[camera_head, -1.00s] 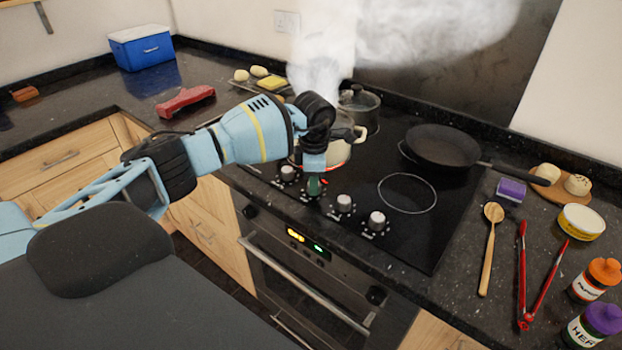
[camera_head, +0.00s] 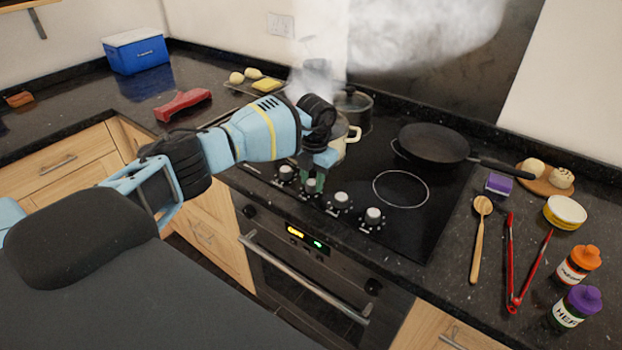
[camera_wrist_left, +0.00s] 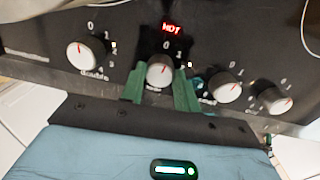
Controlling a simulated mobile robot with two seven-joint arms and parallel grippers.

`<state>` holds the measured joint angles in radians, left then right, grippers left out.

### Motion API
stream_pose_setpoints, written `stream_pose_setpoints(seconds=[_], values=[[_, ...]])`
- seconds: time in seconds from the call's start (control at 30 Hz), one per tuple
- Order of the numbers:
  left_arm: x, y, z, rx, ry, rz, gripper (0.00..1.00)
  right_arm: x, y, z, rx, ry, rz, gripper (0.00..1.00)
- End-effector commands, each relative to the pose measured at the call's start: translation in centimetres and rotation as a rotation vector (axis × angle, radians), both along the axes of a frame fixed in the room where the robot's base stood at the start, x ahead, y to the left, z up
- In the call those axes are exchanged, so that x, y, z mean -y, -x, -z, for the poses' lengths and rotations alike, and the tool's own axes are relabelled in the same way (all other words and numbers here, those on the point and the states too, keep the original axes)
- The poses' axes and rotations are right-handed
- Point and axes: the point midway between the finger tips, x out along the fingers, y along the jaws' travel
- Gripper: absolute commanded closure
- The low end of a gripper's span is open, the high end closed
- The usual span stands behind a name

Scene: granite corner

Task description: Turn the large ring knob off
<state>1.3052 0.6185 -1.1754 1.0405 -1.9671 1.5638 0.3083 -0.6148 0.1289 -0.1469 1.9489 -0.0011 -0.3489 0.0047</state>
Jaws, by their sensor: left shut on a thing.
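The stove has a row of several silver knobs along its front edge. My left gripper (camera_head: 312,185) has its green fingers on either side of the second knob from the left and is shut on it. The left-end knob (camera_wrist_left: 86,52) is marked double. A third knob (camera_wrist_left: 224,87) is right of the fingers. My right gripper is not in view.
A steaming cream pot (camera_head: 346,140) stands behind my gripper, with a dark lidded pot (camera_head: 354,108) behind it. A black frying pan (camera_head: 434,144) is at the back right. A wooden spoon (camera_head: 478,240) and red tongs (camera_head: 512,260) lie on the right counter.

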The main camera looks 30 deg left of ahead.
Motion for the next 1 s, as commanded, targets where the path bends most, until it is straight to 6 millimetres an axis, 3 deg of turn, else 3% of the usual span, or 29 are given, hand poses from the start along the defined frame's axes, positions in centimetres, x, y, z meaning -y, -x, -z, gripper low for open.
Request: stream_pose_setpoints(seconds=[0.33,0.9,0.93,1.0], values=[[0.02,-0.02,0.01,0.000,0.000,-0.156,0.92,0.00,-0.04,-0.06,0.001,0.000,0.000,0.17],[0.01,-0.02,0.03,-0.001,0.000,-0.190,0.91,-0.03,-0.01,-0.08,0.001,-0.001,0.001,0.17],[0.01,-0.02,0.03,-0.001,0.000,-0.190,0.67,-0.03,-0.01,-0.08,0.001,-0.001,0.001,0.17],[0.01,-0.01,0.03,-0.001,0.000,-0.189,0.58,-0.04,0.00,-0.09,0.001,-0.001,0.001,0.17]])
